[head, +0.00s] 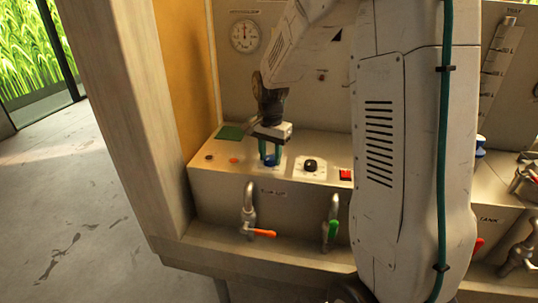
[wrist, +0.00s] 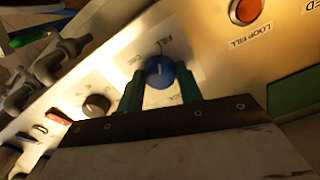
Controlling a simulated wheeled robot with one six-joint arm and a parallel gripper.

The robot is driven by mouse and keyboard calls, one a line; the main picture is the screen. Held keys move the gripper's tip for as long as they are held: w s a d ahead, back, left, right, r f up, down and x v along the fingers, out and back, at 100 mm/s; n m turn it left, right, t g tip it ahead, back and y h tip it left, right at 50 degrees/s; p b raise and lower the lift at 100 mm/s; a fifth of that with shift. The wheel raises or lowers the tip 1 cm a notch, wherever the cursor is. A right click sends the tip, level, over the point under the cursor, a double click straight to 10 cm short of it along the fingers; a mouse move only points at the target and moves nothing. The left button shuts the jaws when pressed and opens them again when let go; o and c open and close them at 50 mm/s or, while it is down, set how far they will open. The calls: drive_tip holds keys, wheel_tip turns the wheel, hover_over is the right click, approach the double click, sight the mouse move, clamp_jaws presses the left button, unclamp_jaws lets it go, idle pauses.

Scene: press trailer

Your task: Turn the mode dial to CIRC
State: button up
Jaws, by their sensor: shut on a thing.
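The mode dial seems to be the blue round knob (head: 270,160) on the sloping cream panel. It also shows in the wrist view (wrist: 158,71), with a short white pointer line on its face. In the wrist view my gripper (wrist: 160,84) is closed on the knob, one finger at each side.
A black knob (head: 310,166) and a red switch (head: 346,175) sit right of the blue knob. A red button labelled LOOP FILL (wrist: 246,10) and a green pad (head: 231,132) are on its left in the head view. Taps with orange (head: 262,233) and green (head: 331,232) handles project below.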

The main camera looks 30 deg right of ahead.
sight(270, 157)
drive_tip(key=n, duration=1.2)
drive_tip(key=shift+w+r+n, duration=0.1)
drive_tip(key=shift+n, duration=0.2)
idle(0.4)
drive_tip(key=o, duration=1)
wheel_tip(270, 157, up, 8)
drive_tip(key=shift+f, duration=0.15)
